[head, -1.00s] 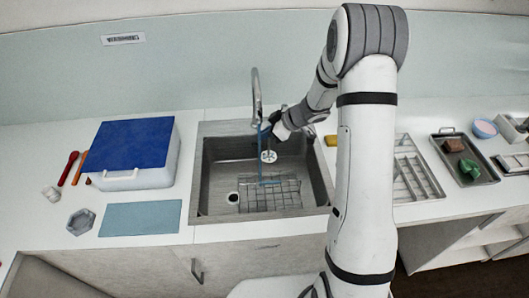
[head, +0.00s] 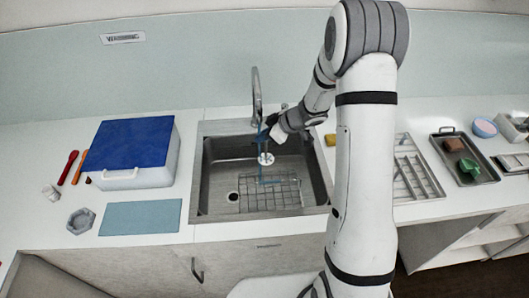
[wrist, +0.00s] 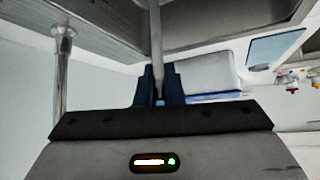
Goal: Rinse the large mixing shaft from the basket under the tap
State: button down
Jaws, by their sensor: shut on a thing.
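My gripper (head: 270,124) is shut on the mixing shaft and holds it over the sink, close to the tap. In the wrist view the blue fingers (wrist: 158,88) close around the thin grey rod of the mixing shaft (wrist: 156,45). Its white perforated disc (head: 266,159) hangs below my gripper, above the basket. The tap (head: 256,90) stands at the sink's back edge and also shows in the wrist view (wrist: 61,75). A thin blue vertical streak beside the disc looks like running water. The wire basket (head: 270,196) lies on the sink floor.
The steel sink (head: 217,195) has walls around the shaft. A white box with a blue lid (head: 130,143) and a light blue mat (head: 140,218) are on the left. A rack (head: 415,172) and a tray (head: 484,178) are on the right.

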jog(key=s, duration=0.6)
jog(key=shift+s+d, duration=0.35)
jog(key=shift+d, duration=0.05)
dwell(0.6)
dwell(0.6)
jog(key=s+r, duration=0.4)
jog(key=s, duration=0.1)
jog(key=shift+d, duration=0.3)
dwell(0.7)
